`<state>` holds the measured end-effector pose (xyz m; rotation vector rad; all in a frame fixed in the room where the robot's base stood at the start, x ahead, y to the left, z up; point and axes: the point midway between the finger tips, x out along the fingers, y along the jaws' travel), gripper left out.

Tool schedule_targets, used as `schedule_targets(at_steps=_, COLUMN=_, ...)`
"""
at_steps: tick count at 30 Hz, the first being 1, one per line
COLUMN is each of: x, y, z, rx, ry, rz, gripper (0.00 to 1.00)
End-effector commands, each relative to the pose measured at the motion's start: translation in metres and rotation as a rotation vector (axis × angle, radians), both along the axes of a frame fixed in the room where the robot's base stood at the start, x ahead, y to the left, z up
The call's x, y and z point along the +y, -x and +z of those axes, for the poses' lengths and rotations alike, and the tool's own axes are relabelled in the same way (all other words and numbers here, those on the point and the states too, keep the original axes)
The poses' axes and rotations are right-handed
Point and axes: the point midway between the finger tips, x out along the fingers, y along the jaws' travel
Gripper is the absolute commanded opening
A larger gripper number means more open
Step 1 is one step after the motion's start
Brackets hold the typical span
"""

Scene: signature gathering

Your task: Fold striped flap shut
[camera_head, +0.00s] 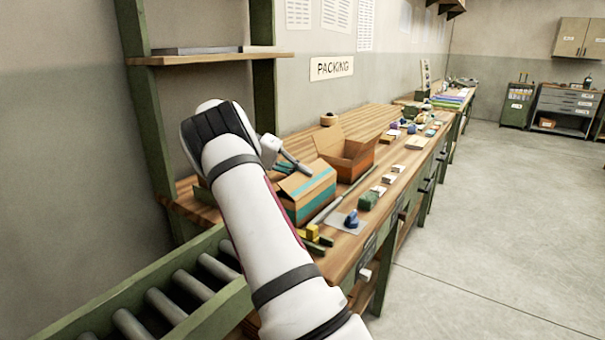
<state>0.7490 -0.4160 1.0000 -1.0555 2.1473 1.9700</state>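A cardboard box with teal stripes (313,201) stands on the wooden bench, just right of my forearm. My arm hides the box's left side. My gripper (296,163) is above the back left part of this box, its dark finger part pointing down and right toward the top. Whether it touches the box is not clear. I see nothing held, and the finger opening is too small to judge.
An orange-brown box (347,157) with raised flaps stands open just behind. A long bar (341,199), a blue item (351,219), a green item (368,200) and yellow blocks (312,232) lie nearby. A roller conveyor (165,304) is at lower left; a shelf (210,58) hangs above.

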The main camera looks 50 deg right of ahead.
Motion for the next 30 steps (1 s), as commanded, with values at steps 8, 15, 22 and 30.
schedule_targets(at_steps=8, x=-0.001, y=0.000, z=0.000, rx=0.000, ry=0.001, rz=0.000, gripper=0.09)
schedule_targets(at_steps=15, x=0.000, y=0.000, z=0.000, rx=0.000, ry=0.001, rz=0.000, gripper=0.23)
schedule_targets(at_steps=22, x=0.001, y=-0.003, z=0.002, rx=0.000, ry=0.001, rz=0.000, gripper=0.23)
schedule_targets(at_steps=30, x=0.016, y=-0.030, z=0.017, rx=-0.001, ry=0.003, rz=0.001, gripper=0.23)
